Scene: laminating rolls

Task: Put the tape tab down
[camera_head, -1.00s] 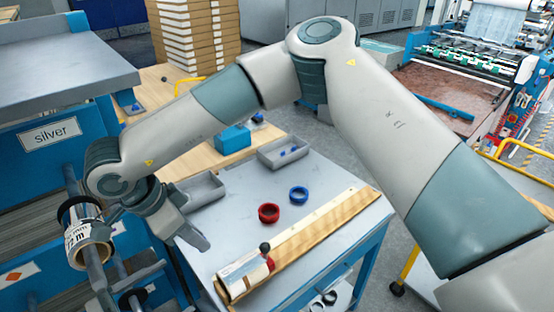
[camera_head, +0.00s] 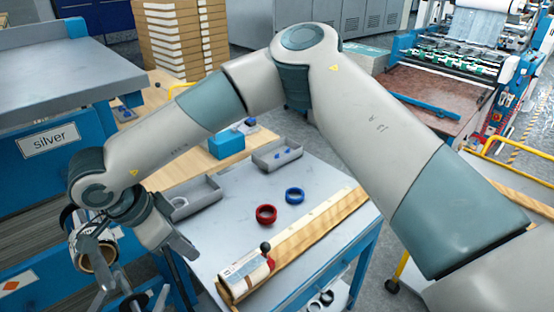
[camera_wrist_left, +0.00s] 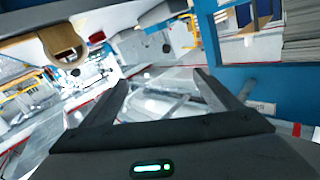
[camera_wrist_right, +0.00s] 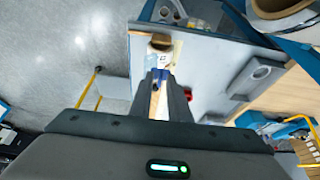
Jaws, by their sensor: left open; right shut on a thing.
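My right gripper (camera_head: 186,248) reaches across from the right and hangs beside the left edge of the grey table. In the right wrist view its fingers (camera_wrist_right: 164,82) are close together. A small blue piece (camera_wrist_right: 160,74), which looks like the tape tab, shows at their tips; its exact outline is hard to tell. More small blue pieces (camera_head: 284,155) lie in a grey tray (camera_head: 262,162) on the table. My left gripper (camera_wrist_left: 162,78) is open in the left wrist view, with nothing seen between its fingers. I cannot make it out clearly in the head view.
A small labelled roll (camera_head: 243,276) lies at the front end of a wooden strip (camera_head: 318,240) on the table. A red ring (camera_head: 266,214) and blue ring (camera_head: 294,195) stand behind it. Another grey tray (camera_head: 197,195) is at the back left. A large roll (camera_head: 96,256) is at left.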

